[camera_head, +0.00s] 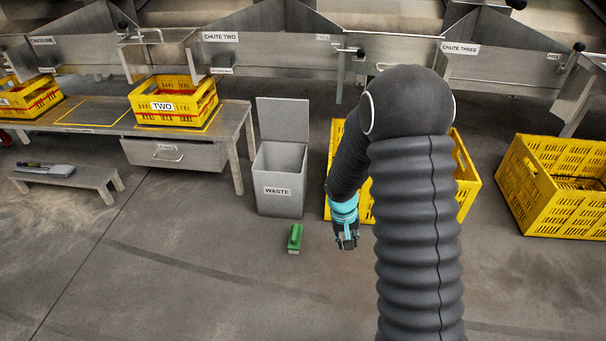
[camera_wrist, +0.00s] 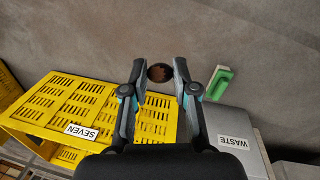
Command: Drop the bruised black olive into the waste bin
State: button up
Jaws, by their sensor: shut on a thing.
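My gripper (camera_head: 346,241) hangs in front of the yellow crate, to the right of the waste bin, in the head view. In the wrist view my gripper (camera_wrist: 160,74) is shut on a small dark brown-black olive (camera_wrist: 160,73), held between the fingertips. The olive is too small to make out in the head view. The waste bin (camera_head: 280,190) is a grey box labelled WASTE with its lid standing open at the back. It also shows at the lower right of the wrist view (camera_wrist: 232,125). My gripper is beside the bin, not over it.
A yellow crate labelled SEVEN (camera_wrist: 60,115) stands right of the bin, partly behind my arm in the head view. Another yellow crate (camera_head: 550,190) stands far right. A metal bench (camera_head: 235,125) is left.

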aim_at(297, 210)
jog(key=u, duration=0.1)
jog(key=i, duration=0.6)
jog(key=u, duration=0.6)
jog(key=i, duration=0.75)
jog(key=u, duration=0.1)
